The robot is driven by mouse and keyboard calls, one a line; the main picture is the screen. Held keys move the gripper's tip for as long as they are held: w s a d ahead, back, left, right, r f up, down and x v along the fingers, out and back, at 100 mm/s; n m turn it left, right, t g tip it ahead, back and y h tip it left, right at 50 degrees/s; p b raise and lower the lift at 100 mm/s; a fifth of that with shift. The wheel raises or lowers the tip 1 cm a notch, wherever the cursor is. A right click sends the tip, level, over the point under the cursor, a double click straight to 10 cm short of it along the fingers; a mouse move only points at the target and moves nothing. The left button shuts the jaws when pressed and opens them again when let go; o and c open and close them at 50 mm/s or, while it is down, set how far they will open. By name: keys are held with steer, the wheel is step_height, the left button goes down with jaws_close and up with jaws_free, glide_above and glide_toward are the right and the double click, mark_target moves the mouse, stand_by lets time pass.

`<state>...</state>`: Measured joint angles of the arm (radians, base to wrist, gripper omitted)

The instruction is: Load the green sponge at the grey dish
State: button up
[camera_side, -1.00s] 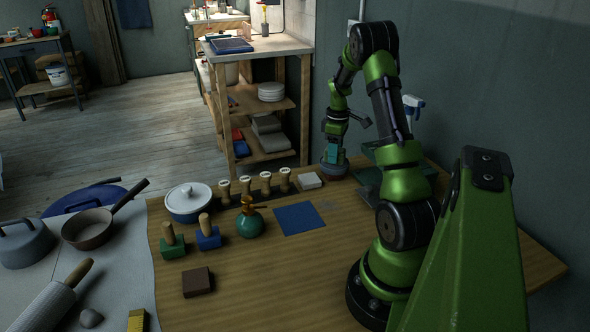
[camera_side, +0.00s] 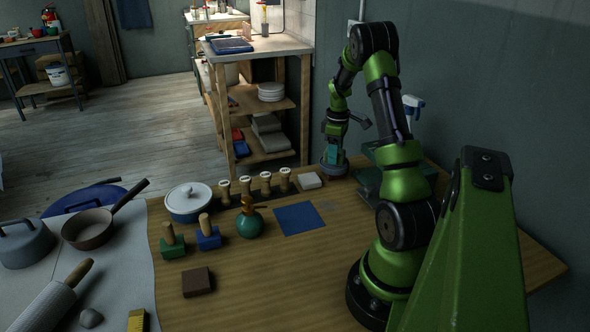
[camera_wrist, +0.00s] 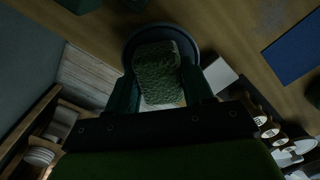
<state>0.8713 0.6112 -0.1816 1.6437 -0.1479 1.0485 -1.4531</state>
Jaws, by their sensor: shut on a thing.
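The green sponge (camera_wrist: 158,72) is a rough-textured block between my two fingers in the wrist view. My gripper (camera_wrist: 160,80) is shut on it. The grey dish (camera_wrist: 129,50) is round and dark, with its rim showing around the sponge. In the side view my gripper (camera_side: 333,158) is low over the dish (camera_side: 334,170) at the table's far edge. The sponge is hard to make out there, and I cannot tell whether it touches the dish.
A white block (camera_side: 309,181) lies left of the dish, beside a row of several wooden-handled stamps (camera_side: 265,184). A blue mat (camera_side: 299,218) lies nearer. A green-and-white spray bottle (camera_side: 412,108) stands behind my arm.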

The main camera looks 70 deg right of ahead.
steer(key=shift+f, duration=0.15)
steer(key=shift+r, duration=3.6)
steer(key=w+a+r+n, duration=0.4)
steer(key=w+a, duration=0.9)
steer(key=a, duration=0.3)
steer(key=a+r+m, duration=0.2)
steer(key=a+m, duration=0.2)
steer(key=a, duration=1.8)
steer(key=shift+s+a+r+m, duration=0.3)
steer(key=shift+s+a+m, duration=0.05)
steer(key=shift+s+m, duration=0.05)
